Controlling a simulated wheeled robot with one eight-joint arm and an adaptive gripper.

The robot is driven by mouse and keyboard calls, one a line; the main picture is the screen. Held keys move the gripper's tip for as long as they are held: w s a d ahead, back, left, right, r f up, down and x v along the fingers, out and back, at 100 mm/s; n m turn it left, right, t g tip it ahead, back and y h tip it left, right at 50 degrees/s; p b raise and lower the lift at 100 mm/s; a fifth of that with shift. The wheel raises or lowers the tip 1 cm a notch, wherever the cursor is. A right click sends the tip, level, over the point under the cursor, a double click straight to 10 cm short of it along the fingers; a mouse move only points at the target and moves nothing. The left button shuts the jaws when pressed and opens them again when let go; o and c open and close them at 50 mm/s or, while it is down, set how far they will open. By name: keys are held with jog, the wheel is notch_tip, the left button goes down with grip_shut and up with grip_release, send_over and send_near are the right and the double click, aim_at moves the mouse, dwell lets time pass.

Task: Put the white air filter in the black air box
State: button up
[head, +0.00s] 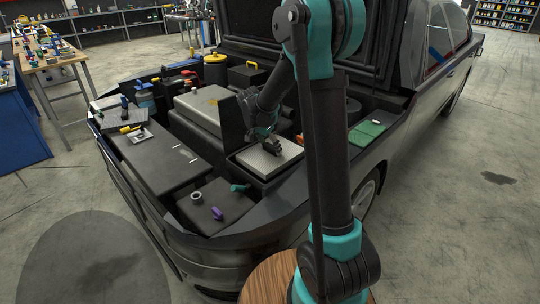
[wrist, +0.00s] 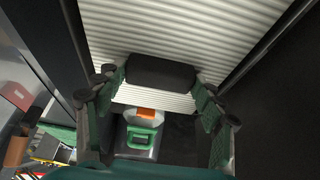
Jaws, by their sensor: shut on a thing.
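The white air filter (head: 284,159) is a flat, pale panel at the middle of the engine bay. In the wrist view its white pleats (wrist: 185,30) fill the top, with a black grip block (wrist: 160,72) on it. My gripper (head: 270,146) points down onto the filter, with its fingers either side of the grip block; in the wrist view the gripper (wrist: 161,88) is shut on that block. The black air box (head: 262,182) shows as dark walls around and below the filter. I cannot tell whether the filter rests inside it or is held just above.
A large grey engine cover (head: 205,108) lies left of the filter. A green pad (head: 366,133) lies on the right fender. A purple piece (head: 217,213) and a grey ring (head: 196,197) lie on the front panel. The raised hood (head: 250,38) stands behind.

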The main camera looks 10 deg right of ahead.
aim_at(269, 152)
jog(key=shift+f, duration=2.15)
jog(key=o, duration=1.3)
jog(key=v, duration=1.2)
jog(key=shift+d+r, duration=0.1)
